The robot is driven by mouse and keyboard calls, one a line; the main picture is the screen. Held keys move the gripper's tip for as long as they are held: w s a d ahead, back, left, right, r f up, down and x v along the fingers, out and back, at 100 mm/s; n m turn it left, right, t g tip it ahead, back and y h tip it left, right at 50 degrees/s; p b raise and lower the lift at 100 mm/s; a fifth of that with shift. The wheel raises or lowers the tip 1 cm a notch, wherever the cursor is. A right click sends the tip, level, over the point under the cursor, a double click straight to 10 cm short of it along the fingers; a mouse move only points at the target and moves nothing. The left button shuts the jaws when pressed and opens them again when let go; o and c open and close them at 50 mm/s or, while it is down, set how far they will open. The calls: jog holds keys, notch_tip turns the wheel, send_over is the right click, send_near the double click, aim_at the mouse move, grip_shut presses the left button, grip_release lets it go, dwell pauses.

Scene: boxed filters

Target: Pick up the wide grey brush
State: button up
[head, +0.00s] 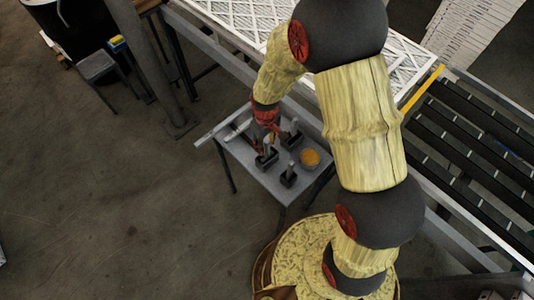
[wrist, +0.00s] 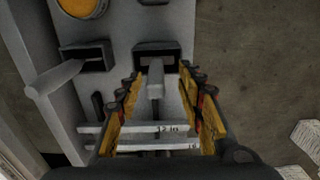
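My gripper (wrist: 160,78) is open, its two yellow fingers wide apart. Between and just beyond the fingertips is a brush (wrist: 155,58) with a light grey handle and a dark wide head. The handle points up toward the wrist camera; I see gaps on both sides, so the fingers are not closed on it. A second similar brush (wrist: 88,57) stands to its left, its handle leaning left. A third (wrist: 153,2) is cut off at the top edge. In the head view, the brushes (head: 267,159), (head: 291,137) and (head: 288,179) stand below my gripper (head: 268,135). I cannot tell which is widest.
The small grey table (head: 255,180) carries them, with an orange-filled bowl (head: 310,157), also in the wrist view (wrist: 82,6). Pale flat bars (wrist: 135,128) with markings lie beneath my fingers.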

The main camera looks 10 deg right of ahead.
aim_at(267, 153)
jog(key=shift+w+d+f, duration=0.1)
jog(key=shift+d+f, duration=0.05)
jog(key=shift+f, duration=1.05)
jog(key=shift+w+d+f, duration=0.1)
jog(key=shift+f, duration=1.05)
grip_shut()
